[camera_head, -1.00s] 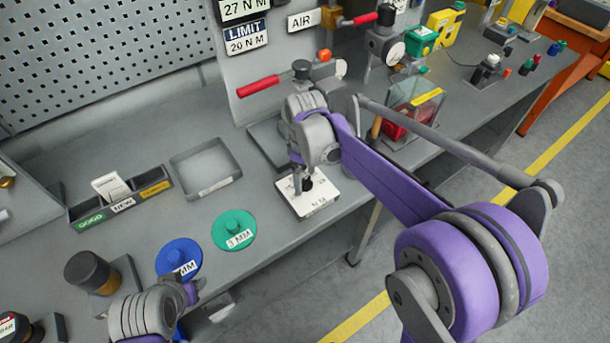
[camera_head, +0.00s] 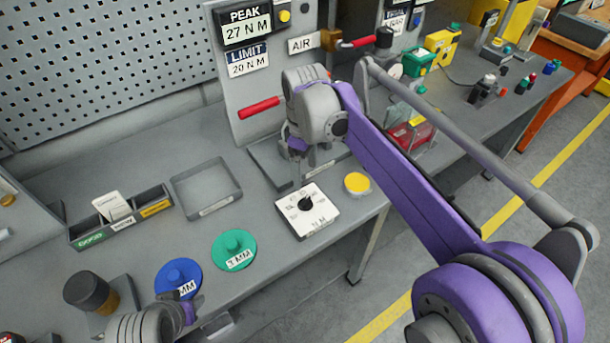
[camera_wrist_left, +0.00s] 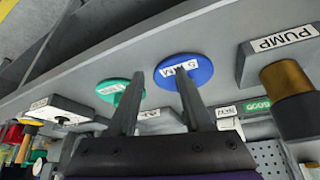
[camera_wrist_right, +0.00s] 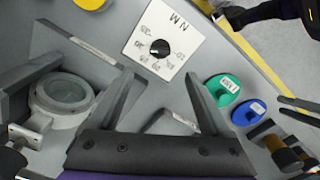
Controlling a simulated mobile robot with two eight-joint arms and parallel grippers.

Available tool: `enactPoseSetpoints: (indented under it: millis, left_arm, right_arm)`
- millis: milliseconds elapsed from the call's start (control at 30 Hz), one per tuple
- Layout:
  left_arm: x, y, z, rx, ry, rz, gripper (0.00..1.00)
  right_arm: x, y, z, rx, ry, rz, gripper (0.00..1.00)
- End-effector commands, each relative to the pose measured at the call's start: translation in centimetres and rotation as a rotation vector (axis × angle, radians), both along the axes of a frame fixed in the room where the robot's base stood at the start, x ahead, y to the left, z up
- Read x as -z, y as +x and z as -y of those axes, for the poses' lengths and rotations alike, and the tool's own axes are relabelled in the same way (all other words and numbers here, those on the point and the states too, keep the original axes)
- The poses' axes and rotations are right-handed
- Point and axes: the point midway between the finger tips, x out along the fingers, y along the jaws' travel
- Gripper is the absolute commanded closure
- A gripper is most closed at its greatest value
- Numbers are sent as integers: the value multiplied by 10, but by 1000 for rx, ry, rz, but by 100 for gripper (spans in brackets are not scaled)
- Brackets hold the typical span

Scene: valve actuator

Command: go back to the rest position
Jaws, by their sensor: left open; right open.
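My right gripper (camera_head: 297,168) is open and empty, at the workbench back, behind the white N M dial plate (camera_head: 307,210). It is apart from the plate's black knob (camera_head: 305,204). In the right wrist view its open fingers (camera_wrist_right: 160,80) point toward the dial plate (camera_wrist_right: 163,40) with nothing between them. My left gripper is mostly hidden in the head view, at the lower left near the blue disc (camera_head: 178,279). In the left wrist view its fingers (camera_wrist_left: 160,78) are open and empty, in front of the blue disc (camera_wrist_left: 184,71) and beside the green disc (camera_wrist_left: 121,92).
The panel with the red-handled valve (camera_head: 259,108) stands close by my right gripper. A grey tray (camera_head: 207,190), a sorting box (camera_head: 120,218), the green disc (camera_head: 234,250), a yellow round cap (camera_head: 357,184) and a black-topped pump knob (camera_head: 85,290) occupy the bench.

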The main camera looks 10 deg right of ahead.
Motion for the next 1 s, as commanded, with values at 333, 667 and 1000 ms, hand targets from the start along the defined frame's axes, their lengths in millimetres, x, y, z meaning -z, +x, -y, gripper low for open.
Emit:
enactPoseSetpoints:
  millis: [333,667,1000]
  left_arm:
    - [0,0,0,0,0,0,50]
    - [0,0,0,0,0,0,50]
    - [0,0,0,0,0,0,50]
  right_arm:
    - [0,0,0,0,0,0,18]
    - [1,-22,8,86,6,47,18]
    - [44,-131,37,526,91,287,18]
